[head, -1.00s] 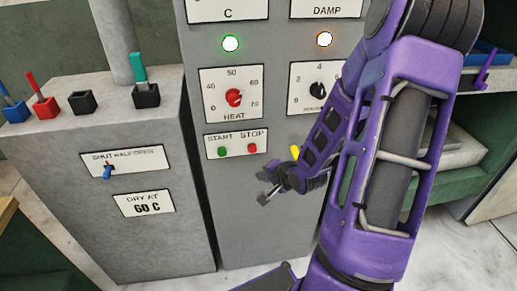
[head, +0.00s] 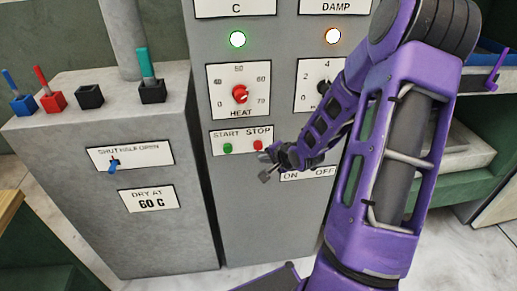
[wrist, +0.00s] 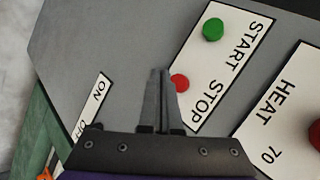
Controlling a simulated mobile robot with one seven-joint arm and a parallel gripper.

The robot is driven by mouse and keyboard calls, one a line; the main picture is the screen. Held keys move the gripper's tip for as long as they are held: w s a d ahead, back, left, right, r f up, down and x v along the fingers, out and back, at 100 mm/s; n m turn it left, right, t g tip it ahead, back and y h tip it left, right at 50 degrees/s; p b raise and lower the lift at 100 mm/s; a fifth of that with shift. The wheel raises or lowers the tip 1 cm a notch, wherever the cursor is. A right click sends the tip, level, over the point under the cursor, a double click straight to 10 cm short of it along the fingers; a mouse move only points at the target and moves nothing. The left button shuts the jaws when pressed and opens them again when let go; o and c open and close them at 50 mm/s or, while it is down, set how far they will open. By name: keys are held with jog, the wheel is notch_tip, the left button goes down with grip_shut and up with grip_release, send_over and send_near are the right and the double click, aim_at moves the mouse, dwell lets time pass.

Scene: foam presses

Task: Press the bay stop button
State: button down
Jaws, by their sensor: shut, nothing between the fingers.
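The red STOP button (head: 258,145) sits on a white START/STOP plate (head: 241,133) on the grey cabinet, with the green START button (head: 227,148) to its left. My gripper (head: 265,166) is just below and in front of the STOP button in the head view. In the wrist view my gripper (wrist: 160,74) is shut and empty, its fingertips beside the red STOP button (wrist: 179,83), which the right finger partly covers. The green START button (wrist: 213,29) is clear of the fingers. I cannot tell whether the fingertips touch the panel.
Above the plate is the red HEAT dial (head: 240,94); the dark DAMP dial (head: 323,87) is partly behind my arm. An ON/OFF plate (head: 296,175) lies just right of my gripper. A grey box with a blue lever (head: 114,164) stands to the left.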

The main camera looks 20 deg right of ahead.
aim_at(258, 150)
jog(key=shift+w+d+p, duration=0.15)
jog(key=shift+w+d, duration=0.05)
jog(key=shift+w, duration=0.4)
jog(key=shift+w+d+p, duration=0.15)
jog(key=shift+w, duration=0.45)
jog(key=shift+w, duration=0.1)
dwell(1.1)
jog(key=shift+w+d, duration=0.1)
jog(key=shift+w, duration=0.2)
jog(key=shift+w+d, duration=0.2)
jog(key=shift+w, duration=0.35)
dwell(0.7)
jog(key=shift+s, duration=0.15)
jog(key=shift+s+a, duration=0.3)
jog(key=shift+s, duration=0.5)
jog(key=shift+s+a, duration=0.25)
jog(key=shift+s, duration=0.55)
jog(key=shift+s+a, duration=0.2)
jog(key=shift+s, duration=0.6)
jog(key=shift+s+a, duration=0.25)
jog(key=shift+s, duration=0.55)
